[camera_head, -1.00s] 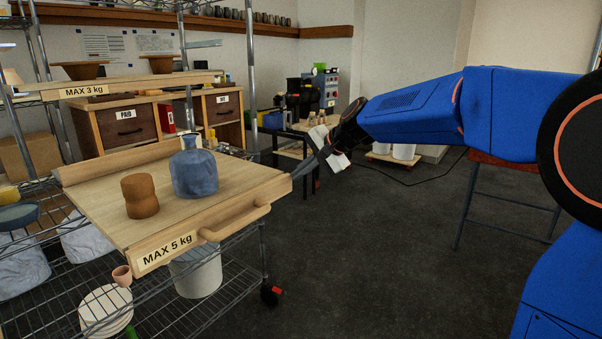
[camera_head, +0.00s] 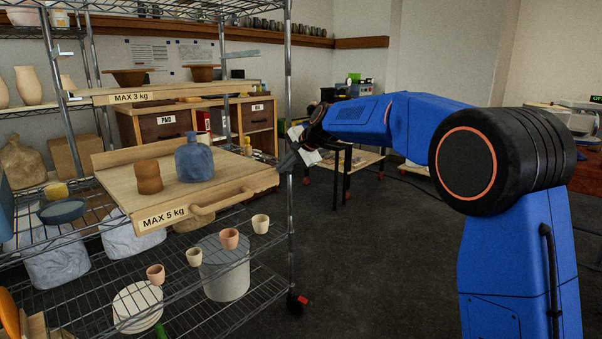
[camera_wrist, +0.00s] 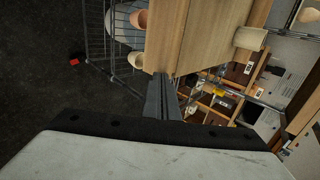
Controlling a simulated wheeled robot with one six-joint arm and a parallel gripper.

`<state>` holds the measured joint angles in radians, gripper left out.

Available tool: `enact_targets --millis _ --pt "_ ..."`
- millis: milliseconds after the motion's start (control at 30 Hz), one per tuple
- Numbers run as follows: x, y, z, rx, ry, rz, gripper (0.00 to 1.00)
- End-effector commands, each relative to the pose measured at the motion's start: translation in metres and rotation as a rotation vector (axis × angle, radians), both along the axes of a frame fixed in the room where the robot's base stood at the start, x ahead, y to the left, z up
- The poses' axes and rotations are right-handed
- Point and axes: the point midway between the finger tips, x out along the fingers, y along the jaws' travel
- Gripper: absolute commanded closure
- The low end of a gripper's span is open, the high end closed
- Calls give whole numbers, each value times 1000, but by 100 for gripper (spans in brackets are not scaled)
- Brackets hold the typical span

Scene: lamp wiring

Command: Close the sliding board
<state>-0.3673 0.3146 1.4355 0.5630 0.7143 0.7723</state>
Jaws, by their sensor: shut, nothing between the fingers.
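The sliding board (camera_head: 128,184) is a light wooden shelf with a "MAX 5 kg" label and a bar handle (camera_head: 222,201) on its front. It juts toward me from the wire rack. A blue bottle (camera_head: 194,160) and a brown pot (camera_head: 148,177) stand upright on it. My gripper (camera_head: 282,168) is shut and empty at the board's front right corner, beside the handle. In the wrist view, my fingers (camera_wrist: 160,82) meet the end of the board (camera_wrist: 172,45); I cannot tell how firmly they touch.
The rack's right post (camera_head: 290,230) stands close to my gripper. A "MAX 3 kg" board (camera_head: 170,93) is above. The floor (camera_head: 370,260) at right is clear.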

Motion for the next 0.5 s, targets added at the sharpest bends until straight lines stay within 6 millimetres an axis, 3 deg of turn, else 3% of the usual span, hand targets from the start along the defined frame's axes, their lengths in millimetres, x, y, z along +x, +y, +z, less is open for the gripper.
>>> enact_targets --millis 200,500 --pt "31 36 -2 -1 1 1 100" --pt "52 60 -1 0 1 -1 100"
